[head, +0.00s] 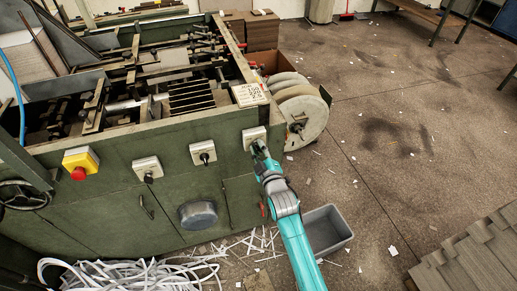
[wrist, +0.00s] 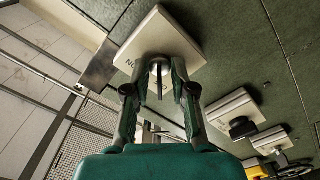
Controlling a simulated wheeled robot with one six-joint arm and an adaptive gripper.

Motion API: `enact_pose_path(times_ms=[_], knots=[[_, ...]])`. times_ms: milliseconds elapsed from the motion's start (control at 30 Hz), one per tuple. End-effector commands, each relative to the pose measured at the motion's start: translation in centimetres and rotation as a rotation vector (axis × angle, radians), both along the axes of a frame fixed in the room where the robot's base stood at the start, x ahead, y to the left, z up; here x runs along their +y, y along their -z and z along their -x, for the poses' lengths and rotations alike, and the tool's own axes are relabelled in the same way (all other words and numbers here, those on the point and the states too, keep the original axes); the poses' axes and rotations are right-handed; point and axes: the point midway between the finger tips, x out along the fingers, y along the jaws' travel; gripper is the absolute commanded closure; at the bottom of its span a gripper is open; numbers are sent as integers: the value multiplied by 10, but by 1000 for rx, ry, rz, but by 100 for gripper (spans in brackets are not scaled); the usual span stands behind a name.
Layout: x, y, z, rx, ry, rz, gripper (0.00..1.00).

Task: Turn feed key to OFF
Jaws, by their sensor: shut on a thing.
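The feed key plate (head: 254,133) is the rightmost of several pale square plates on the green machine's front panel. It shows large in the wrist view (wrist: 165,35), with dark lettering that is partly hidden; an upside-down "ON" seems to show at its left. My gripper (head: 261,149) is at this plate, in front of it. In the wrist view my gripper (wrist: 158,72) has its two fingers on either side of the slim metal key (wrist: 159,83), shut on it. The key's exact angle is hard to tell.
Two more switch plates with black knobs (head: 203,152) (head: 147,168) and a yellow box with a red button (head: 80,162) lie to the left. A grey bin (head: 327,232) stands below right. Paper strips (head: 130,273) litter the floor. Open floor lies to the right.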

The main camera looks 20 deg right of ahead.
Motion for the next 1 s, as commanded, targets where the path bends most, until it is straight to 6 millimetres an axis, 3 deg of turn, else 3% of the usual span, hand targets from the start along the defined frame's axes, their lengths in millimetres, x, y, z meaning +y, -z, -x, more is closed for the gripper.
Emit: enact_pose_path(times_ms=[367, 400, 433, 767, 1000], knots=[[0, 1, 0, 2, -1, 5, 100], [0, 1, 0, 2, -1, 5, 73], [0, 1, 0, 2, -1, 5, 70], [0, 1, 2, 1, 0, 4, 70], [0, 1, 28, 3, 0, 4, 70]])
